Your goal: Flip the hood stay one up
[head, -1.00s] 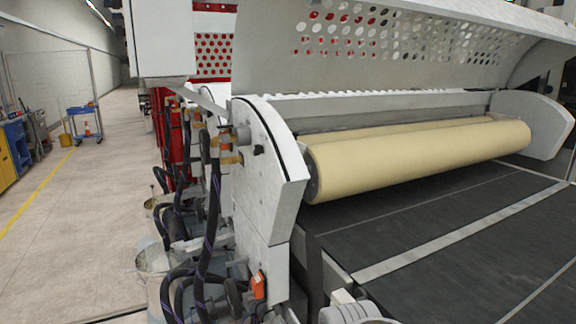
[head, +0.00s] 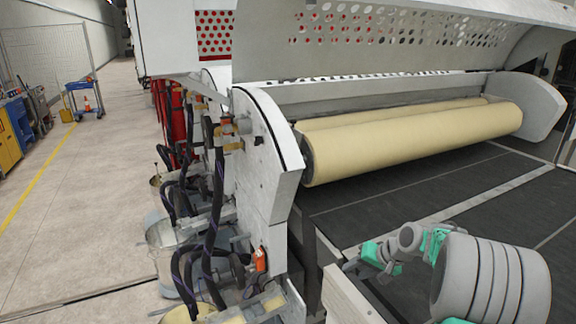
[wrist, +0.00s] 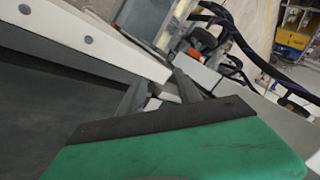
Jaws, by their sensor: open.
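The perforated grey hood (head: 400,45) stands raised above the cream roller (head: 415,140) in the head view. I cannot clearly pick out the hood stay. A small dark knob (head: 259,140) shows on the white curved side plate (head: 270,175), below the hood's left end. My gripper (head: 352,265) is low at the front of the machine, right of the side plate and well below the hood. In the wrist view its two dark fingers (wrist: 160,92) stand apart with nothing between them, and its green body fills the bottom.
Black hoses (head: 200,225), a bucket (head: 163,262) and an orange part (head: 261,259) crowd the machine's left side. The dark belt (head: 400,190) lies under the roller. The floor aisle (head: 85,200) at left is open, with a blue cart (head: 85,110) far off.

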